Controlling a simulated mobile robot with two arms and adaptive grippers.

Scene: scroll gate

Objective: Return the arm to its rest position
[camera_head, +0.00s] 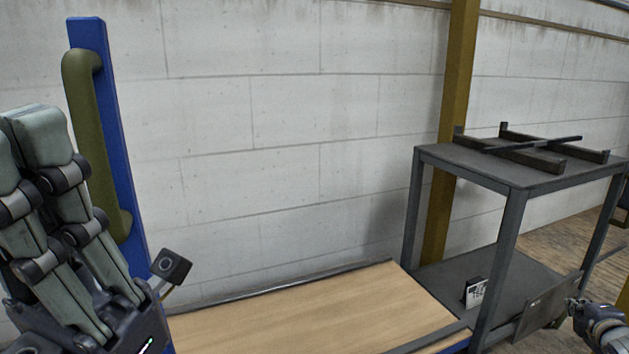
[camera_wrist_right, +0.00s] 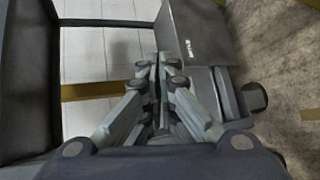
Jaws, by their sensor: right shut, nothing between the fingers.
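My right gripper (camera_head: 577,308) is small at the lower right edge of the head view, beside the grey cart and partly hidden by a dark plate. In the right wrist view its two fingers (camera_wrist_right: 155,68) meet at the tips with nothing between them. My left gripper (camera_head: 22,150) is large at the left edge, pointing up, its fingers side by side and apparently closed. It overlaps a blue post (camera_head: 96,70) with an olive green handle (camera_head: 84,120) in the picture; I cannot tell whether they touch.
A grey two-level cart (camera_head: 480,158) holds a dark frame (camera_head: 525,153) on top and a small black-and-white card (camera_head: 475,291) on its lower shelf. A bare wooden surface (camera_head: 330,310) lies front centre. A yellow post (camera_head: 457,70) stands against the white block wall (camera_head: 290,120).

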